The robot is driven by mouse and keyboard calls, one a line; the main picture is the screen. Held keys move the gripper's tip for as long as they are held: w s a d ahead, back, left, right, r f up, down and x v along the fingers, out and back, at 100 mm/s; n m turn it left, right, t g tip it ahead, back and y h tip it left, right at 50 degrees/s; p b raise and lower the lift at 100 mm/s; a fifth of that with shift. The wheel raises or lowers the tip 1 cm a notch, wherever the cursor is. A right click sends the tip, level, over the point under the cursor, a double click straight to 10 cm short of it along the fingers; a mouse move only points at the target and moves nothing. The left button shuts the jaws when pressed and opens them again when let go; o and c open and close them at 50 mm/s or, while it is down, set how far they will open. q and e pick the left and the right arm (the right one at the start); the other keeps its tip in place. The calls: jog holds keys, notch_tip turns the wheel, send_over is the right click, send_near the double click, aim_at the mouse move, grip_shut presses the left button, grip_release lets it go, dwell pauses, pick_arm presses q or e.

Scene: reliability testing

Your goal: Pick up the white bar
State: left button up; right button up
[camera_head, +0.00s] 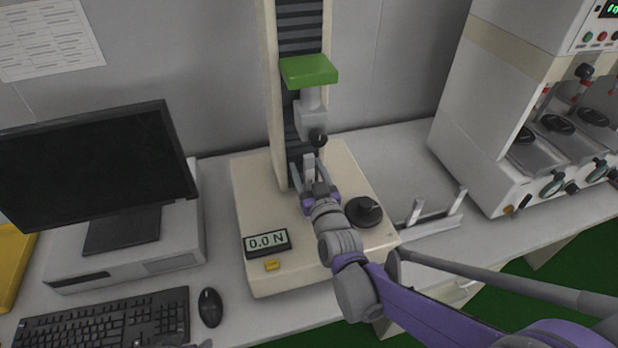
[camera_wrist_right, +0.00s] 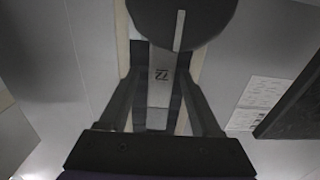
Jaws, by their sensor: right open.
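The white bar (camera_head: 309,165) stands upright below the upper grip (camera_head: 312,125) of the testing machine. My right gripper (camera_head: 309,176) reaches in from the front with its fingers on either side of the bar. The bar's lower end is hidden by the gripper in the head view.
A dark round knob (camera_wrist_right: 182,18) is close above the fingers. On the machine's base (camera_head: 262,205) are a force display reading 0.0 N (camera_head: 267,243) and a black dial (camera_head: 363,211). A pale rack (camera_head: 430,224) stands right of it; a monitor (camera_head: 90,165) stands left.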

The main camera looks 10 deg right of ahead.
jog(key=shift+w, duration=0.75)
grip_shut()
jog(key=shift+s, duration=0.1)
